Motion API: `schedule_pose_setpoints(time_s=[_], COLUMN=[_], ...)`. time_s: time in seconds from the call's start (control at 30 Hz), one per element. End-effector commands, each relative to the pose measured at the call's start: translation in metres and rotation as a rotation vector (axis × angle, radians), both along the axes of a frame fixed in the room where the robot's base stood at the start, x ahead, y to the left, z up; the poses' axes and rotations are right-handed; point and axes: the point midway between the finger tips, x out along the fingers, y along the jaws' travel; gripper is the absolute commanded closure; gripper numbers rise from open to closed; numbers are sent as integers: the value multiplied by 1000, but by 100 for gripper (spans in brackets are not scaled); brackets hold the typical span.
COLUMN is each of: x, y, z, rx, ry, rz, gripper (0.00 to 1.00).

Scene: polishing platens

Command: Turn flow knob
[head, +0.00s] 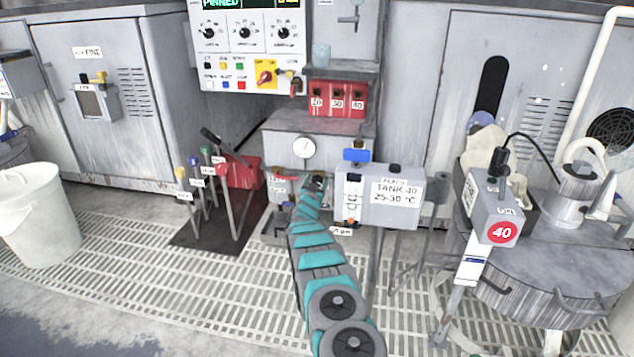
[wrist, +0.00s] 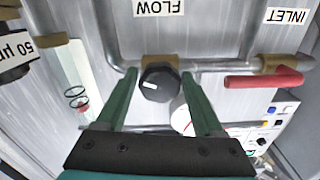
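The flow knob (wrist: 160,84) is a dark, faceted knob with a white mark, on a brass fitting in a grey pipe. The upside-down FLOW label (wrist: 158,8) is above it in the wrist view. My gripper (wrist: 159,74) is open, its two green fingers on either side of the knob with visible gaps. I cannot tell how deep the fingertips reach. In the head view my gripper (head: 316,181) is at the front of the grey tank unit and covers the knob.
A red inlet lever (wrist: 262,80) on the same pipe is right of the fingers in the wrist view, by the INLET label (wrist: 287,15). A clear tube with a spring (wrist: 75,95) is at left.

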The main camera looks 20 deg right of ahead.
Motion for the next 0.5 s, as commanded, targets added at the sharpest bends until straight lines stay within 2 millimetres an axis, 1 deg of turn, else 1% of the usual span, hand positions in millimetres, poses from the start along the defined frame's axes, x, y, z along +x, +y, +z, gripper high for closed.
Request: schedule_pose_setpoints(time_s=[0.03,0.07,0.5], x=[0,0,0], y=[0,0,0], z=[0,0,0], rx=[0,0,0], ry=[0,0,0], rz=[0,0,0], gripper=[37,41,90])
